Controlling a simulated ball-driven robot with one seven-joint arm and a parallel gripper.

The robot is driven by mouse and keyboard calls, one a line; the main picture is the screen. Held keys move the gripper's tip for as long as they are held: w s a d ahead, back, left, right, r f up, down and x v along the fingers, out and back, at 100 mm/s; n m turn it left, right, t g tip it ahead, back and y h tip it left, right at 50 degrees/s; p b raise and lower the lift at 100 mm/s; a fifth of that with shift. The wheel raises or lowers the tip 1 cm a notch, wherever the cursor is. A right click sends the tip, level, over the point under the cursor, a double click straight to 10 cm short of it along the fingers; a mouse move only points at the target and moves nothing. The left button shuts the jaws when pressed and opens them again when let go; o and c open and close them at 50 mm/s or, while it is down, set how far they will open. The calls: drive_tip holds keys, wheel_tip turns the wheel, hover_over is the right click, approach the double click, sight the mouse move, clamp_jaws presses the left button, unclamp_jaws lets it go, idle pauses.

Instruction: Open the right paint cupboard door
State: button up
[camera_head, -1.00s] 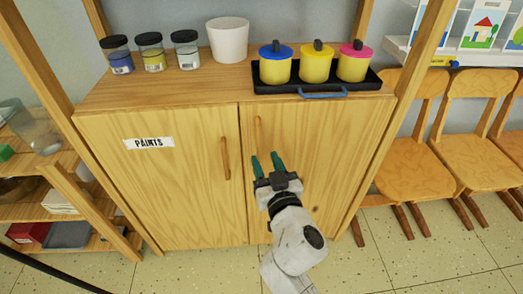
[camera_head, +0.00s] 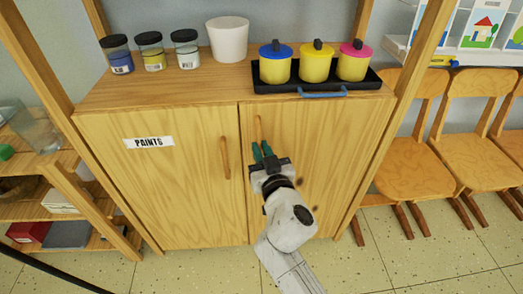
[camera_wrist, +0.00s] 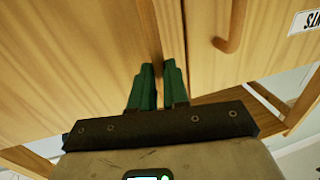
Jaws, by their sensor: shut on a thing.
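The wooden paint cupboard's right door (camera_head: 335,150) is flush with the front and looks closed. Its upright wooden handle (camera_head: 258,126) is near the seam between the doors. My gripper (camera_head: 262,149) has its green fingers shut on the lower part of this handle, which hides that part. In the wrist view, which is turned over, the handle (camera_wrist: 149,28) runs down between the fingertips (camera_wrist: 160,73). The left door (camera_head: 170,190) is closed, with its own handle (camera_head: 225,158) and a PAINTS label (camera_head: 149,142).
On the cupboard top stand lidded jars (camera_head: 151,52), a white pot (camera_head: 228,40) and a black tray (camera_head: 372,82) with three yellow pots. Wooden chairs (camera_head: 405,160) stand close on the right. An open shelf (camera_head: 85,215) is on the left. Floor shows in front.

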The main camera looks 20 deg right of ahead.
clamp_jaws()
drive_tip(key=shift+s+r+p, duration=0.1)
drive_tip(key=shift+s+p, duration=0.1)
drive_tip(key=shift+p, duration=0.1)
